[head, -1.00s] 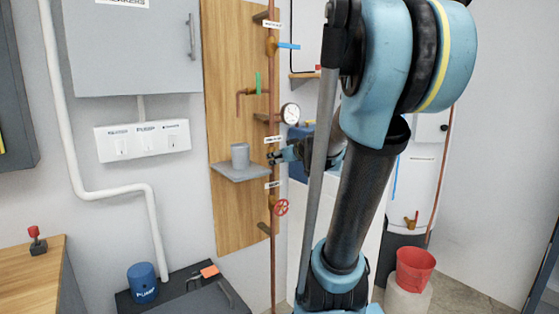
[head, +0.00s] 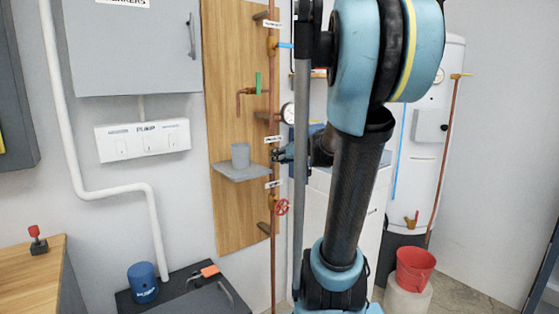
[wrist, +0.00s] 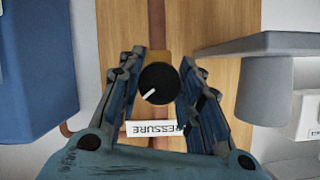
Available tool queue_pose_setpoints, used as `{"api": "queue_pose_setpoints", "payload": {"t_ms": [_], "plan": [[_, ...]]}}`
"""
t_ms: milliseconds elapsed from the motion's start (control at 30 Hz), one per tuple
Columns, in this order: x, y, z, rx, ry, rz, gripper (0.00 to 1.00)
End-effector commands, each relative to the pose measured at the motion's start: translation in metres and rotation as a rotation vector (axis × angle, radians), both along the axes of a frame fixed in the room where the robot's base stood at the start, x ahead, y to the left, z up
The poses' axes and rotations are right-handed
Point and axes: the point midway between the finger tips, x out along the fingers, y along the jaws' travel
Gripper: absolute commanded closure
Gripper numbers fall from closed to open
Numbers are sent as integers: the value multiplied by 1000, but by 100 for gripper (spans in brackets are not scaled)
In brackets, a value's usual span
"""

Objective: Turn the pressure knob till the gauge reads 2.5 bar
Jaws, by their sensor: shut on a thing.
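The pressure knob (wrist: 159,83) is black and round with a white pointer line aimed to the lower left in the wrist view. A white PRESSURE label (wrist: 152,129) sits below it there. My gripper (wrist: 159,86) is shut on the knob, with one finger on each side. In the head view my gripper (head: 279,155) is at the copper pipe below the gauge, and the knob is hidden. The white round gauge (head: 287,113) is partly covered by my arm, and its reading is too small to tell.
A grey shelf (head: 240,173) with a grey cup (head: 240,155) stands just left of my gripper. A red valve wheel (head: 282,207) is below on the pipe, and a green-handled tap (head: 257,83) is above. A blue box (wrist: 32,70) is close by in the wrist view.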

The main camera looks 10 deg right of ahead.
Motion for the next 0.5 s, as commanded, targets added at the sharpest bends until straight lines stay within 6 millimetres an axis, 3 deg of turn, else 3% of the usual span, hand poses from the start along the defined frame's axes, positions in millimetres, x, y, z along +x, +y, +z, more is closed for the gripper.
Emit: {"api": "queue_pose_setpoints", "payload": {"t_ms": [500], "plan": [[2, -3, 0, 356, 204, -6, 91]]}}
